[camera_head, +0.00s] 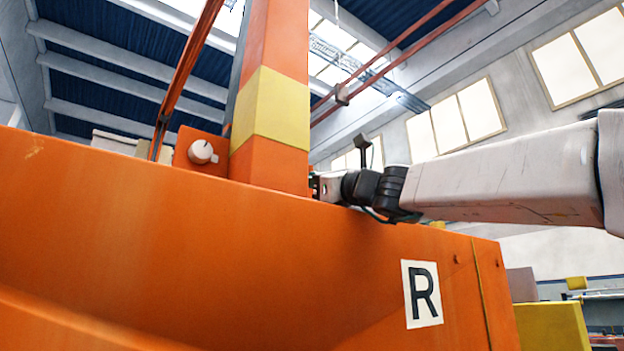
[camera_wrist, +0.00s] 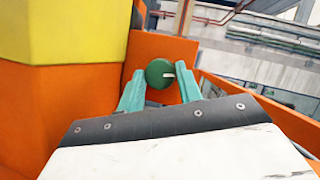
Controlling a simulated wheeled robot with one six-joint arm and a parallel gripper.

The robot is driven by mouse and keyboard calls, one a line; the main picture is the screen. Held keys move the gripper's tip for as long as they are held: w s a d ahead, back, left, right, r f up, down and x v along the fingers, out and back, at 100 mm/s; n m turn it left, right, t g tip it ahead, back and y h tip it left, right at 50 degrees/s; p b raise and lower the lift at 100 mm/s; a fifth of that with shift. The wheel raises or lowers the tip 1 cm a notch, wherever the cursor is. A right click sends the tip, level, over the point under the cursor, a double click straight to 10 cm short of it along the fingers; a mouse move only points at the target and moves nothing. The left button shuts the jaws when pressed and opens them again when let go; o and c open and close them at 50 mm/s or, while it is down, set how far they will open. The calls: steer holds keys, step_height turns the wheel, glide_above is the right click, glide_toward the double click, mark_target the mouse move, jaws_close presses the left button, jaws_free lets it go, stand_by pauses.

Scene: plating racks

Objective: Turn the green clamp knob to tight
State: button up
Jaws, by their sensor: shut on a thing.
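The green clamp knob (camera_wrist: 158,73) shows in the wrist view, round, with a small white pointer mark at its right side. It sits in front of an orange plate (camera_wrist: 150,48). My gripper (camera_wrist: 160,84) has its two teal fingers on either side of the knob, shut on it. In the head view my arm reaches in from the right, and its end goes behind the orange post (camera_head: 280,165). The fingers and the green knob are hidden there.
A large orange panel marked R (camera_head: 422,293) fills the front of the head view. A white knob (camera_head: 201,152) sits on an orange plate left of the post. The post has a yellow band (camera_head: 270,108), close to my gripper's left in the wrist view.

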steer(key=shift+m+t, duration=0.3)
steer(key=shift+m, duration=0.3)
steer(key=o, duration=1)
steer(key=s+d, duration=0.9)
steer(key=shift+d+f, duration=0.2)
steer(key=shift+f, duration=0.05)
